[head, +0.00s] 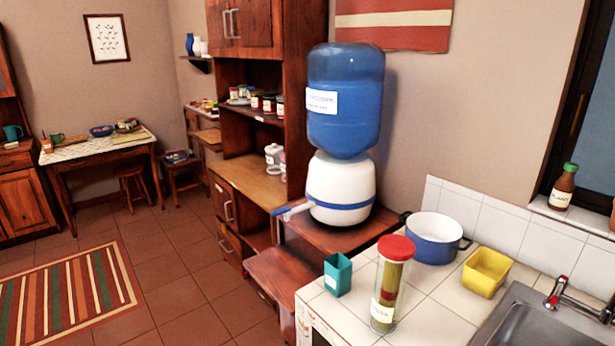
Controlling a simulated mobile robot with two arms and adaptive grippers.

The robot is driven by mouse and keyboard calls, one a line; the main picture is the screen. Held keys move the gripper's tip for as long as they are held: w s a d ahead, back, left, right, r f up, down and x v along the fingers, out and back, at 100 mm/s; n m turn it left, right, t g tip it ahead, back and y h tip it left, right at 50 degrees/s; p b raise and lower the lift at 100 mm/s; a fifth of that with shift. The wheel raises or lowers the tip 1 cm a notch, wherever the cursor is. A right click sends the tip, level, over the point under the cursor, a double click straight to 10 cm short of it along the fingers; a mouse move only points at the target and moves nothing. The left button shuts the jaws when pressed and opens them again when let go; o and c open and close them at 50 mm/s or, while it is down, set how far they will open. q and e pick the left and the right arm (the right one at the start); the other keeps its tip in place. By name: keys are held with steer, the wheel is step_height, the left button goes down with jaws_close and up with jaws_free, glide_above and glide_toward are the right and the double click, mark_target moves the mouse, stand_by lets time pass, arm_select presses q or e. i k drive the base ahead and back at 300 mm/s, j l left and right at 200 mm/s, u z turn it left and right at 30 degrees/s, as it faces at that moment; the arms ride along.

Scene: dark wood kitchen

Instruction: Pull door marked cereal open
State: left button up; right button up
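No label reading cereal can be made out in the head view. The tall wooden cabinet has upper doors (240,22) with pale vertical handles, and they look shut. Its lower part has a door (223,201) with a pale handle, seen at a steep angle, and another handled front (229,245) below it. I cannot read any marking on these fronts. Neither of my grippers is in view.
A blue and white water dispenser (341,187) stands on a wooden stand beside the cabinet. A tiled counter (425,315) at the front right holds a red-lidded jar (386,290), a blue pot (435,242) and a yellow container (486,272). The tiled floor (185,270) left of the cabinet is clear.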

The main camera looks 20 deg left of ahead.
mark_target(224, 198)
steer(key=i+j, duration=0.3)
steer(key=j, duration=0.15)
steer(key=i+j, duration=0.3)
steer(key=j, duration=0.2)
steer(key=i+j, duration=0.65)
steer(key=j, duration=0.3)
